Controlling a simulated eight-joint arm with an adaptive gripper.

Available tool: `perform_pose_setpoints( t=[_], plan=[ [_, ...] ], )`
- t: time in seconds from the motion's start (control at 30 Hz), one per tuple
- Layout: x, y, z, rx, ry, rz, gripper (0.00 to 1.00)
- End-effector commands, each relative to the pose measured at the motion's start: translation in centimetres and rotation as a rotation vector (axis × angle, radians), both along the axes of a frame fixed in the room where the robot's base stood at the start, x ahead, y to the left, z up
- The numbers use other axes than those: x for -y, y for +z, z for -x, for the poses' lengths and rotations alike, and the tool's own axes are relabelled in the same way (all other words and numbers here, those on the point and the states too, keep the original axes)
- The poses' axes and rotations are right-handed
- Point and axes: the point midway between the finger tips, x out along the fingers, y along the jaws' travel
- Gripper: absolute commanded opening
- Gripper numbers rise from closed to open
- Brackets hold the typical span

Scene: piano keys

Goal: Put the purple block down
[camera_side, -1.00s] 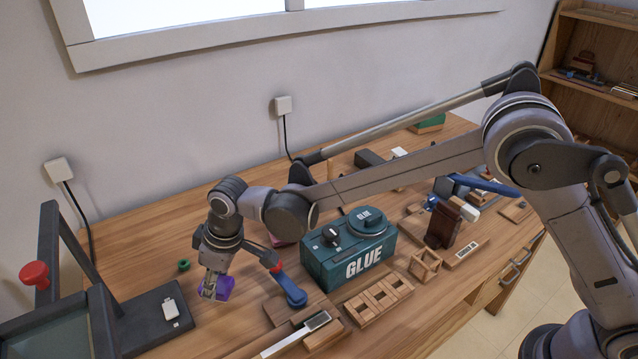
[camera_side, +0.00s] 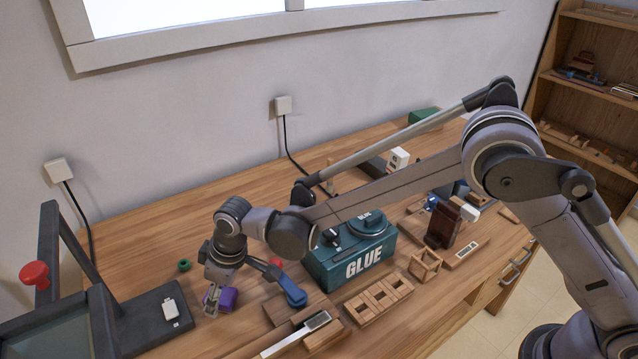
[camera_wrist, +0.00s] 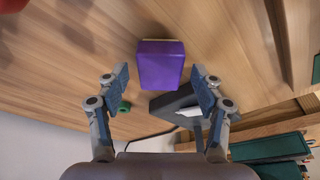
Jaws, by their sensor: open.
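The purple block (camera_side: 228,298) rests on the wooden table at the front left, just right of the dark stand base. My gripper (camera_side: 212,300) is beside the block, low over the table in the side view. In the wrist view the purple block (camera_wrist: 161,65) lies ahead of and between the two fingers. My gripper (camera_wrist: 162,82) is open there, with a gap on each side of the block.
A dark stand (camera_side: 150,318) with a red knob (camera_side: 34,273) is to the left. A small green ring (camera_side: 184,265) lies behind. The teal GLUE box (camera_side: 350,258), a blue-handled tool (camera_side: 291,294) and wooden pieces (camera_side: 378,300) crowd the right.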

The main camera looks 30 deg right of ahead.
Motion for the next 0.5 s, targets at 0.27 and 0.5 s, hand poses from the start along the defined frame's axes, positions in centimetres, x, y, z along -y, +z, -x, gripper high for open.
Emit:
perform_pose_setpoints(
  t=[0.27, 0.5],
  plan=[
    [0.2, 1.3, 0.2, 0.000, 0.000, 0.000, 0.67],
    [1.1, 5.3, 1.1, 0.000, 0.000, 0.000, 0.67]
  ],
)
